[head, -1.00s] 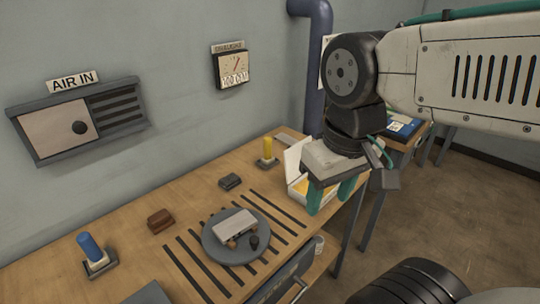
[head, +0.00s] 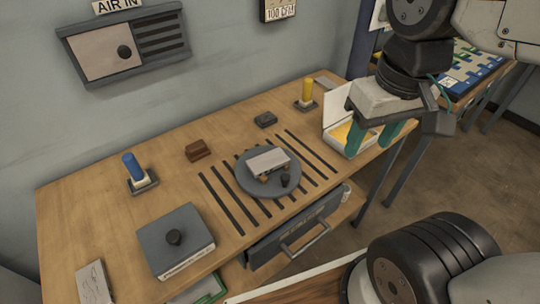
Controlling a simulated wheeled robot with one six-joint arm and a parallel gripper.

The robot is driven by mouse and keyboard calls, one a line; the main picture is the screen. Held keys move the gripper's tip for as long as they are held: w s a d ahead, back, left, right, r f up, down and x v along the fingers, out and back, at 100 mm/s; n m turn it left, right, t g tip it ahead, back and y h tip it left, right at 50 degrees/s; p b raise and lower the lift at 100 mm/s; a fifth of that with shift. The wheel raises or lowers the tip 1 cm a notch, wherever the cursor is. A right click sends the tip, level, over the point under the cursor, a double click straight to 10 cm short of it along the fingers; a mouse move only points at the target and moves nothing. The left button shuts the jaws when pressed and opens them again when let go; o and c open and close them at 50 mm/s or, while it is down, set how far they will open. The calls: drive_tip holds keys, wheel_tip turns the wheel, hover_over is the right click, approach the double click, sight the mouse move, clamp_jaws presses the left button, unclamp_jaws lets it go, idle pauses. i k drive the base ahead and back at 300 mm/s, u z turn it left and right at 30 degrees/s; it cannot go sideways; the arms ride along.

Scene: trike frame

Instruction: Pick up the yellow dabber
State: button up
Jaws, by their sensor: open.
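The yellow dabber (head: 307,90) stands upright in a small dark square holder at the back right of the wooden workbench (head: 85,205). My gripper (head: 372,142) hangs at the bench's right end with its two teal fingers apart and nothing between them. It is to the right of the dabber and lower in the picture, in front of an open white box (head: 338,118) with yellow contents. The dabber is in clear view and apart from my gripper.
A blue dabber (head: 133,166) stands in a holder at left. A grey round plate (head: 247,182) bears a small metal block. A brown block (head: 198,150), a dark block (head: 265,119) and a grey square box (head: 163,252) also lie on the bench. A drawer (head: 285,235) is below.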

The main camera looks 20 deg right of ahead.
sight(306, 102)
drive_tip(key=u, duration=3.35)
drive_tip(key=k, duration=1.6)
drive_tip(key=z, duration=2.3)
drive_tip(key=i, duration=0.45)
drive_tip(key=z, duration=0.05)
